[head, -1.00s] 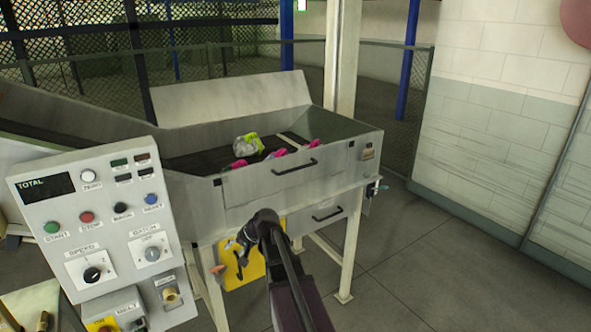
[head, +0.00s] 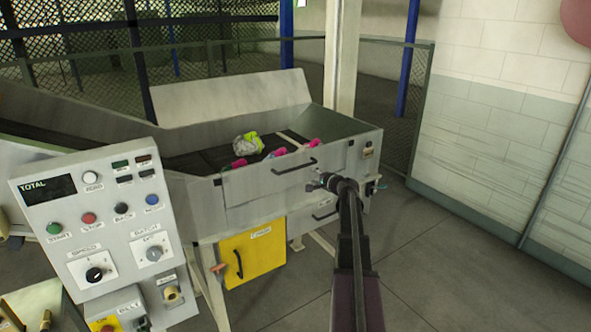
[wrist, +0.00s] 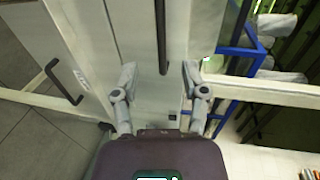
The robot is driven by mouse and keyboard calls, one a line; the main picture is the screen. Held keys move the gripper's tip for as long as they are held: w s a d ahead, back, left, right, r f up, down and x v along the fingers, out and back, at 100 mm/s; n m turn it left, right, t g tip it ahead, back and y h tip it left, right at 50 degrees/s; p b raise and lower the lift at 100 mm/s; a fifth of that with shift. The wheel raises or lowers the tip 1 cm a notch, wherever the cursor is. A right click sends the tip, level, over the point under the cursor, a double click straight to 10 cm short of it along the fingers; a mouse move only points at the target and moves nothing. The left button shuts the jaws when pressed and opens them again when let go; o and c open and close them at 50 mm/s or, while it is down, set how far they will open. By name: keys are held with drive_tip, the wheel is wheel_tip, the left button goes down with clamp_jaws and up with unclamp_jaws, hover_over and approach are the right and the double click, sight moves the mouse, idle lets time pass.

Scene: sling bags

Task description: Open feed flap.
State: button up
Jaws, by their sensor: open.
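The feed flap (head: 262,186) looks like the grey metal front panel of the hopper, and it stands upright and closed. Its black bar handle (head: 295,166) is near the top edge; in the wrist view the handle (wrist: 161,35) runs down from the top edge of the picture. My gripper (head: 318,182) is in front of the panel, just below and right of the handle. In the wrist view my gripper (wrist: 159,73) is open, with one finger on each side of the handle's near end. I see no contact with the handle.
A lower panel with a black handle (head: 324,214) sits below. A yellow door (head: 252,258) is under the hopper. A control panel (head: 100,220) stands at left. Bright bags (head: 248,143) lie inside the hopper. Clear floor (head: 440,255) lies at right.

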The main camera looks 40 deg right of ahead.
sight(296, 169)
drive_tip(key=shift+d, duration=0.1)
idle(0.3)
drive_tip(key=b+x, duration=0.2)
drive_tip(key=x, duration=1.1)
drive_tip(key=shift+w+b, duration=0.4)
clamp_jaws()
